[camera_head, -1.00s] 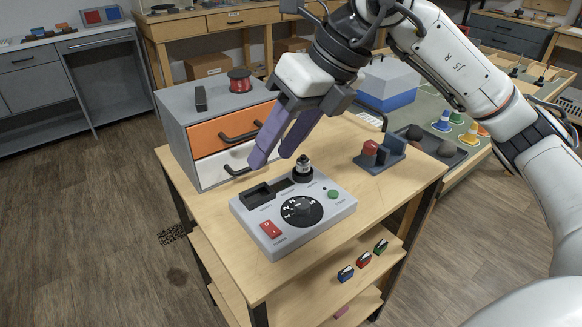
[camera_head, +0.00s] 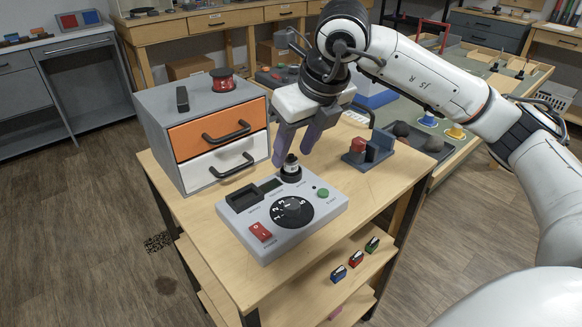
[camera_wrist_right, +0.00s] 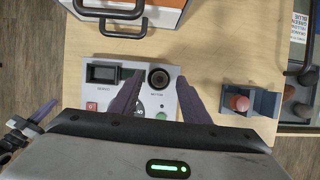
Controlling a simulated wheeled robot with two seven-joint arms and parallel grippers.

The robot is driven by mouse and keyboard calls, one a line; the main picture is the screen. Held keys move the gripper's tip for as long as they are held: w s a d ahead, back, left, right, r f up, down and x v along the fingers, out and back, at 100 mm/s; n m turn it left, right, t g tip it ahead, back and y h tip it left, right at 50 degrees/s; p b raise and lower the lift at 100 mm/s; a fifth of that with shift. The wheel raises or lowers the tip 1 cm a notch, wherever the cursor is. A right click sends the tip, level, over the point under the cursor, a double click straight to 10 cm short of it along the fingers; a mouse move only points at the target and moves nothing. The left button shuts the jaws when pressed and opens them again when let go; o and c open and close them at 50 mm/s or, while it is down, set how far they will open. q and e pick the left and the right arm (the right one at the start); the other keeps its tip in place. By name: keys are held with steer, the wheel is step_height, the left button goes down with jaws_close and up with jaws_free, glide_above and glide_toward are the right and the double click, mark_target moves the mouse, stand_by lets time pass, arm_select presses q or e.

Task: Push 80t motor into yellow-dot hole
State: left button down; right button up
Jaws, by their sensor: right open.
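A small dark cylindrical motor with a pale band (camera_head: 291,165) stands upright at the back of the grey test box (camera_head: 325,208). In the right wrist view its round top (camera_wrist_right: 158,77) shows beside the word MOTOR. Whether it is the 80t motor cannot be read. My right gripper (camera_head: 294,160) is open, its purple fingers pointing down close around the motor, one on each side; contact cannot be made out. No yellow-dot hole can be made out. A purple and dark piece at the left edge of the right wrist view looks like my left gripper (camera_wrist_right: 42,112); its jaws are unclear.
A drawer cabinet (camera_head: 205,152) with orange and white fronts stands behind left. A dark holder with a red-topped piece (camera_head: 358,146) is to the right, near a dark tray (camera_head: 432,148). Small coloured pieces (camera_head: 355,258) lie on the lower shelf. The table's right front is bare.

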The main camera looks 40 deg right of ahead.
steer(key=shift+w+f, duration=0.15)
steer(key=shift+f, duration=0.2)
steer(key=shift+c, duration=0.5)
jaws_close()
